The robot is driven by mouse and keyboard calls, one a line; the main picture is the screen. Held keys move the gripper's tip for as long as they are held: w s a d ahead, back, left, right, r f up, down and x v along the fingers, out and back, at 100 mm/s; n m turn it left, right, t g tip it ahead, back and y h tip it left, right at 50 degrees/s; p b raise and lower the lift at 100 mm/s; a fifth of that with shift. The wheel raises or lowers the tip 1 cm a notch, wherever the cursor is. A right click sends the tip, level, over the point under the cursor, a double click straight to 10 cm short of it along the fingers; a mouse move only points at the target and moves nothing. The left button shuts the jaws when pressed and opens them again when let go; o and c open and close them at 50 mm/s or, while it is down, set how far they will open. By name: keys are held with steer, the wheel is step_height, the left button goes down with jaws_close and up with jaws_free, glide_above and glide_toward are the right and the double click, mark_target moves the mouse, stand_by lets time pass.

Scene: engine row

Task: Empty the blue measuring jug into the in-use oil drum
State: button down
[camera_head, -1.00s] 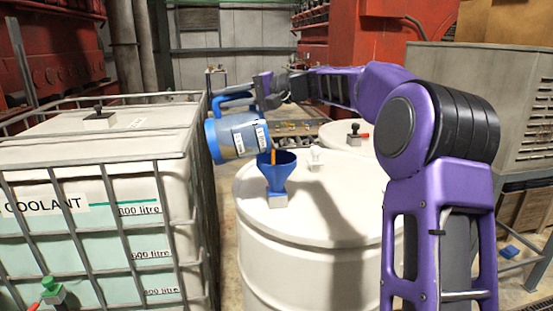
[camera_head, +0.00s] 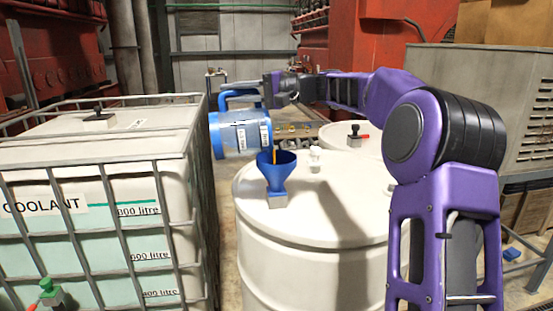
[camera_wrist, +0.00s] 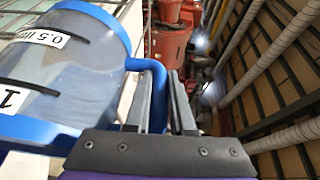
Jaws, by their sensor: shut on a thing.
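The blue measuring jug (camera_head: 240,134) lies tipped almost on its side in the head view, its mouth facing right above the blue funnel (camera_head: 277,178). A thin orange-brown stream (camera_head: 276,156) shows between the jug's mouth and the funnel. The funnel stands on top of the near white drum (camera_head: 325,213). My gripper (camera_head: 268,91) is shut on the jug's blue handle (camera_head: 238,94). In the wrist view the jug (camera_wrist: 62,70) fills the left side, with its handle (camera_wrist: 156,88) at my fingers (camera_wrist: 160,105). The liquid left inside the jug is hard to judge.
A caged coolant tank (camera_head: 100,190) stands close on the left. A grey louvred cabinet (camera_head: 480,105) stands at the right. A narrow floor gap separates tank and drum.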

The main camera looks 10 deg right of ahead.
steer(key=shift+d+r+y+b, duration=0.4)
steer(key=shift+d+y+b, duration=0.1)
steer(key=shift+d, duration=0.2)
